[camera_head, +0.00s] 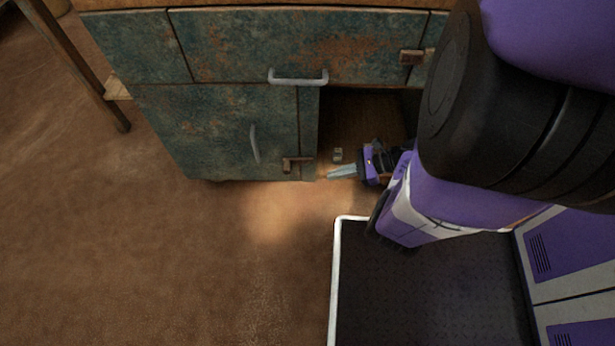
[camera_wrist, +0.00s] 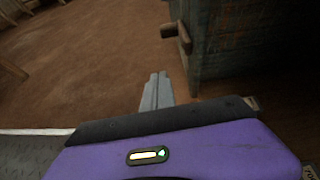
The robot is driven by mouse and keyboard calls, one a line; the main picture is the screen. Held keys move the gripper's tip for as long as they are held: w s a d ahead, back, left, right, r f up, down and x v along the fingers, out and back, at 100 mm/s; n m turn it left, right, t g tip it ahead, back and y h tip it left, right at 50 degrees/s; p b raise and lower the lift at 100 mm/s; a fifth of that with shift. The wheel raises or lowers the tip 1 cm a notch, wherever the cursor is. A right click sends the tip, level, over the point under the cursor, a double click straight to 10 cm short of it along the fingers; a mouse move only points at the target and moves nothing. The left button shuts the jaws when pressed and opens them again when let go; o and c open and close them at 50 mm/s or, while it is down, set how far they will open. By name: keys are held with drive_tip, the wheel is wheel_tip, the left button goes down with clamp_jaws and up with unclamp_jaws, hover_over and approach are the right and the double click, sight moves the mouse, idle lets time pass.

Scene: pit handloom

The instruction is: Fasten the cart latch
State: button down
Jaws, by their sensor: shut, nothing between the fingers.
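The cart is a worn teal cabinet (camera_head: 215,125) with a wide drawer above and a door panel at the left. A brown latch piece (camera_head: 297,164) sits at the door's lower right corner; in the wrist view a brown latch piece (camera_wrist: 177,38) stands out from the teal wall. My gripper (camera_head: 340,171) is low in front of the dark opening, right of the latch and apart from it. In the wrist view my gripper (camera_wrist: 157,92) has its grey fingers together, empty, below and left of the latch piece. My arm hides the cabinet's right side.
A small pale metal piece (camera_head: 337,155) lies by the opening, just above my fingers. A pale drawer handle (camera_head: 298,78) and a door handle (camera_head: 254,144) stick out. Another brown fitting (camera_head: 411,57) is on the drawer front. Brown floor (camera_head: 180,270) is clear at the left.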

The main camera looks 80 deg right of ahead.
drive_tip(key=w+f+b, duration=0.1)
drive_tip(key=w+b, duration=0.3)
drive_tip(key=w, duration=0.7)
drive_tip(key=shift+d+m+t, duration=0.35)
drive_tip(key=shift+m+t, duration=0.05)
